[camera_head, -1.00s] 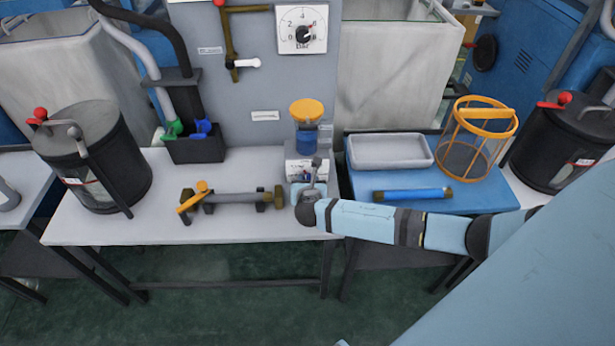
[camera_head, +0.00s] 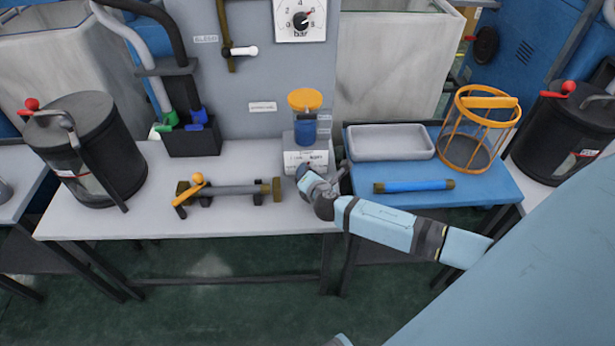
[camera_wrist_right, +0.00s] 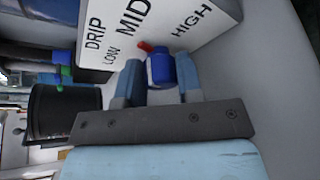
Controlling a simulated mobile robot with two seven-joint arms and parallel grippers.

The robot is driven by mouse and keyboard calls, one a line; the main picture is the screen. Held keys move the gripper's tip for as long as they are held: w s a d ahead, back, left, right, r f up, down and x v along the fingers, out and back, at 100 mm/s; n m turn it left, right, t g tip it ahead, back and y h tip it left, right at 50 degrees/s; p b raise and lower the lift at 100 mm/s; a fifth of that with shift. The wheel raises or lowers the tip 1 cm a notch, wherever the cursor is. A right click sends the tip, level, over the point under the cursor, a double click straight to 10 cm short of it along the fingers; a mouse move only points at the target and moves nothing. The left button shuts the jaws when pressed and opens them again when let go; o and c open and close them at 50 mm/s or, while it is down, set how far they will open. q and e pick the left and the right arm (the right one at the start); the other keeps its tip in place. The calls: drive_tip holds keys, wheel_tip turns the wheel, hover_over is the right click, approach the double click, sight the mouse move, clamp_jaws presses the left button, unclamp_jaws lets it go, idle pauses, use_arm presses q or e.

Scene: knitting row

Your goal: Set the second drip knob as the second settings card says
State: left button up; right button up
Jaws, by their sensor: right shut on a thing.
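The drip block (camera_head: 305,160) is a white block on the grey table, below a blue cup with a yellow cap (camera_head: 305,102). In the right wrist view the block (camera_wrist_right: 165,30) is marked DRIP, LOW, MID and HIGH. Its blue knob (camera_wrist_right: 159,72) has a red pointer (camera_wrist_right: 145,46) aimed up-left, nearer MID than LOW. My right gripper (camera_wrist_right: 158,82) is shut on the knob, one finger on each side. In the head view the right gripper (camera_head: 308,178) is at the block's front and hides the knob. I cannot make out a settings card.
A pipe with a yellow-handled valve (camera_head: 225,190) lies on supports to the left. A black canister (camera_head: 95,150) stands at the far left. To the right, a blue table holds a grey tray (camera_head: 390,155), a blue tube (camera_head: 412,186) and an orange basket (camera_head: 478,135).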

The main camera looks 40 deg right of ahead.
drive_tip(key=shift+m, duration=0.3)
drive_tip(key=o, duration=0.9)
